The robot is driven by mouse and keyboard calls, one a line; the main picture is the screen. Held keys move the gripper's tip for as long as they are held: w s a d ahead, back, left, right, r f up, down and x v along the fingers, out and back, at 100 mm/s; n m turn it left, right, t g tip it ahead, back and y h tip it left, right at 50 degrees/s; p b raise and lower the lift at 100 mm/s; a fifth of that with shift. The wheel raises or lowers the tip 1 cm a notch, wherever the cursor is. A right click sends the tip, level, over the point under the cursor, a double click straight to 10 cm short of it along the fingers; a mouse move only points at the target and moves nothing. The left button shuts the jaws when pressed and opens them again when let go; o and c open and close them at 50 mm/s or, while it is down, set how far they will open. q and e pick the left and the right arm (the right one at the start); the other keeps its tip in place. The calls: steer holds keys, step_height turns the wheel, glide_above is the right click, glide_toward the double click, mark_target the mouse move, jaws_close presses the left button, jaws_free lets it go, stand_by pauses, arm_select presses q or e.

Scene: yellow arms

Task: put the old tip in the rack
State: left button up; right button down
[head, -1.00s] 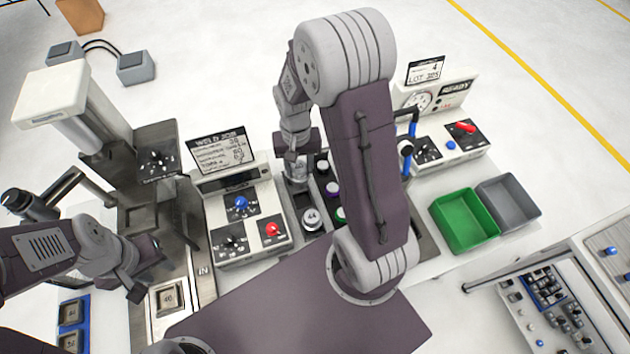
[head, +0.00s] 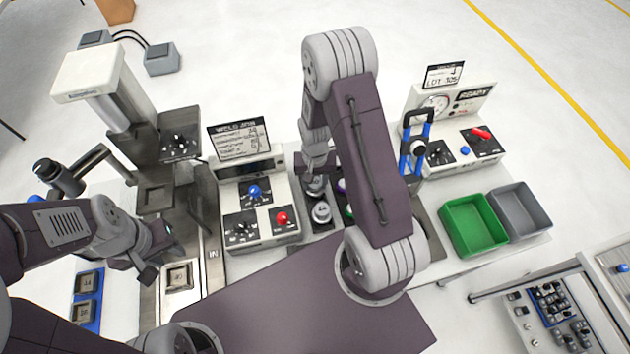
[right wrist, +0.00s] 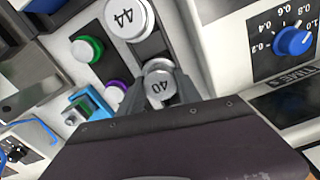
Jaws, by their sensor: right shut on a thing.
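My right gripper (head: 315,183) is shut on a round grey tip marked 40 (right wrist: 159,86), seen close up in the right wrist view. It holds the tip at the dark rack (right wrist: 152,47), beside a white-capped tip marked 44 (right wrist: 127,18); the 44 tip also shows in the head view (head: 321,212). Whether the held tip is seated in a slot or above it I cannot tell. A green cap (right wrist: 87,48) and a purple cap (right wrist: 117,91) stand nearby. My right arm hides part of the rack in the head view. My left gripper (head: 151,261) is open and empty, above the metal fixture.
A control box with blue and red knobs (head: 259,205) stands left of the rack. A blue-handled tool (head: 415,145) is to its right. Green (head: 474,225) and grey (head: 520,211) bins lie further right. A plate marked 40 (head: 180,277) sits near my left gripper.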

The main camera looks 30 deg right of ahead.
steer(key=shift+w+f, duration=0.1)
steer(key=shift+w, duration=0.15)
steer(key=c, duration=1.1)
jaws_free()
steer(key=shift+o, duration=1.3)
steer(key=shift+s+a, duration=0.1)
steer(key=shift+a, duration=0.05)
steer(key=shift+s, duration=0.1)
